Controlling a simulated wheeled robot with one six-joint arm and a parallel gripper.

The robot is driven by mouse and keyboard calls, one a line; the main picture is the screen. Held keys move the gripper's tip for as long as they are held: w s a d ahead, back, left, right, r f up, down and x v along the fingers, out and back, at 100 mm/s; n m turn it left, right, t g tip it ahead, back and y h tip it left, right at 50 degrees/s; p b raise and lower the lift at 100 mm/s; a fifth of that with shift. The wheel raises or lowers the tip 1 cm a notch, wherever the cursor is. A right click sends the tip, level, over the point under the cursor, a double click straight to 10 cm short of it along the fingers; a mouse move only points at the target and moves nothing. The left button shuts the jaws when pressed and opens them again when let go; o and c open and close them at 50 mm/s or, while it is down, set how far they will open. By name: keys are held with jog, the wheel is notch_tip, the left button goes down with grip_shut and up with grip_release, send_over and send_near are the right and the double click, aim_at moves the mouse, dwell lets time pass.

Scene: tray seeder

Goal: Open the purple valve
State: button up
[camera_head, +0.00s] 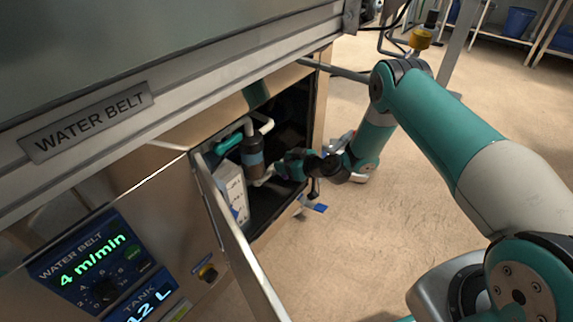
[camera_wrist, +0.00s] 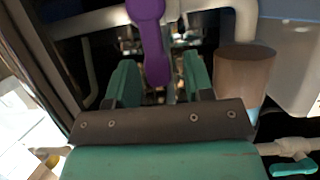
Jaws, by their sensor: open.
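The purple valve handle (camera_wrist: 148,40) shows in the wrist view as a long lever, hanging from the top edge down to between my gripper's fingers. My gripper (camera_wrist: 159,74) is open, with one teal finger to the left of the lever and the other to its right. I cannot tell whether either finger touches it. The valve's body is not clear behind the lever. In the head view my wrist (camera_head: 292,166) reaches into the open cabinet under the machine. The purple handle and my fingertips do not show there.
A brown cylindrical filter (camera_wrist: 244,75) stands right of my fingers, also visible in the head view (camera_head: 252,158). White pipes (camera_wrist: 97,19) run behind. A teal handle (camera_wrist: 293,168) is at lower right. The cabinet's open door (camera_head: 238,245) and a white box (camera_head: 232,190) are left of my wrist.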

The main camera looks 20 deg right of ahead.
grip_shut()
